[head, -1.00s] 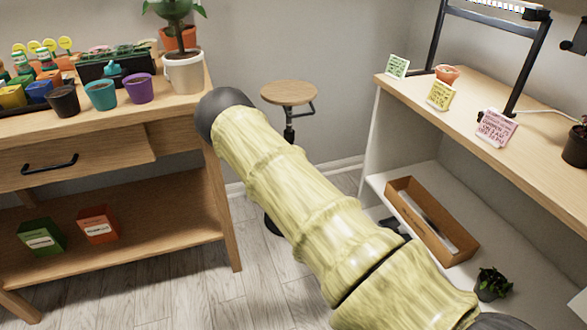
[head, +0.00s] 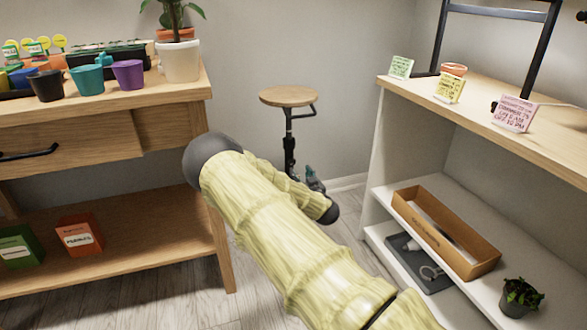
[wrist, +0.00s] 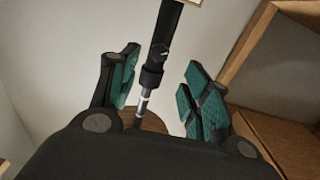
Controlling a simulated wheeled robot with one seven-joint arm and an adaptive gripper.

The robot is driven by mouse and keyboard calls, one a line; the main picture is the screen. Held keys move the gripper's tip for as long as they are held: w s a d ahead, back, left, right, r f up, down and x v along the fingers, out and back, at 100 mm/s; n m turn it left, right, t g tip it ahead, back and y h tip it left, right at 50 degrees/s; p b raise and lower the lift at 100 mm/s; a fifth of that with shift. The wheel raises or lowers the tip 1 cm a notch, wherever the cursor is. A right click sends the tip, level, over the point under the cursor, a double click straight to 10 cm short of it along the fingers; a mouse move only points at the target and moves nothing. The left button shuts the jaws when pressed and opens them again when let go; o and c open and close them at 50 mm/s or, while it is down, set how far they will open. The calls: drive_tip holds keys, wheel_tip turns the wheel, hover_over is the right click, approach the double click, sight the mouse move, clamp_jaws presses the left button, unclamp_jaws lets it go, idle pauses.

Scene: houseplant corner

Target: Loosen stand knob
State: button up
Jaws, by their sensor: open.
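The stand (head: 289,96) has a round wooden top on a dark post (head: 289,145). A bracket or handle sticks out right under the top. My gripper (head: 315,180) is partly hidden by my arm in the head view, low beside the post. In the wrist view my gripper (wrist: 163,90) is open, with a green-padded finger on each side of the post (wrist: 166,28). A dark collar (wrist: 151,78) and a thin silver rod lie between or behind the fingers. A small dark knob-like part (wrist: 158,51) shows on the post; contact cannot be told.
A wooden potting bench (head: 110,105) with pots stands left. A white-sided shelf unit (head: 405,140) stands right, with a cardboard box (head: 445,235) and a grey tray (head: 418,265). The wall is close behind the stand. Some floor shows between the furniture.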

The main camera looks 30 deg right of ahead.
sight(293, 163)
drive_tip(key=b+x, duration=0.1)
drive_tip(key=x, duration=0.2)
drive_tip(key=b+x, duration=0.2)
drive_tip(key=x, duration=0.2)
drive_tip(key=shift+w+d+f, duration=0.1)
drive_tip(key=shift+w+f, duration=0.1)
drive_tip(key=shift+w, duration=0.1)
drive_tip(key=shift+w+d+r, duration=0.15)
drive_tip(key=shift+w, duration=0.55)
drive_tip(key=c, duration=1)
drive_tip(key=shift+c, duration=0.2)
